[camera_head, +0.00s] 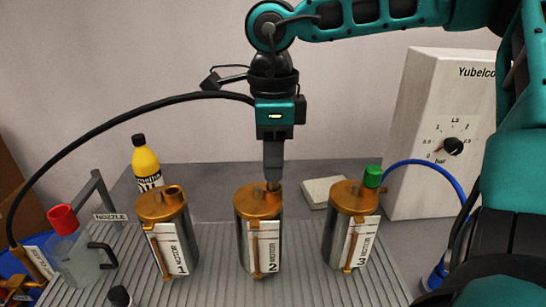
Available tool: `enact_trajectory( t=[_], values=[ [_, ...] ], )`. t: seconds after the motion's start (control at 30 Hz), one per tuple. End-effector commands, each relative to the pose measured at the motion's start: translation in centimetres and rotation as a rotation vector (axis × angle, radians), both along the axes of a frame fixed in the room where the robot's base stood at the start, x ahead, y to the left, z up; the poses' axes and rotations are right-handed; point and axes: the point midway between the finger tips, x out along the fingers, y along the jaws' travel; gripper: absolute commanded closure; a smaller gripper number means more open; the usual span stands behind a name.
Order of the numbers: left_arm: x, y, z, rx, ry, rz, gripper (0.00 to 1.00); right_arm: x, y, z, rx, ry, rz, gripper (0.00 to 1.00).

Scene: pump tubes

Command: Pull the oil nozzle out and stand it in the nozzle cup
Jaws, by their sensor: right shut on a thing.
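My right gripper (273,178) points straight down over canister 2 (247,235), a steel can with a copper lid. It is shut on a thin brownish piece at the lid's opening, likely the oil nozzle (273,187); the fingers hide most of it. A black hose (120,112) arcs from the far left to behind this gripper; its end is hidden. A sign reading NOZZLE (110,217) stands at the left by a grey bracket (92,190). I cannot tell which vessel there is the nozzle cup. My left gripper is not in view.
Canister 1 (155,235) and canister 3 (341,235), with a green cap (372,176), flank canister 2. A clear jug (75,262) with a red top stands at left, a yellow bottle (145,160) behind. A white pressure box (420,110) with a blue hose (425,163) is at right.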

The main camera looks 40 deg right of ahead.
Motion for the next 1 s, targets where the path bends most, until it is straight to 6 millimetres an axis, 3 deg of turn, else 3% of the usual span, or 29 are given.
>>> enact_trajectory(
  t=[0.37, 1.0],
  values=[
    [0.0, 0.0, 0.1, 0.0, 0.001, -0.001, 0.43, 0.0, 0.0, 0.2, 0.0, 0.0, 0.0, 1.0],
    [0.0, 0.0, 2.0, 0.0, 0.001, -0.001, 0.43, 0.0, 0.0, 3.2, -0.001, -0.001, 0.0, 1.0]
  ],
)
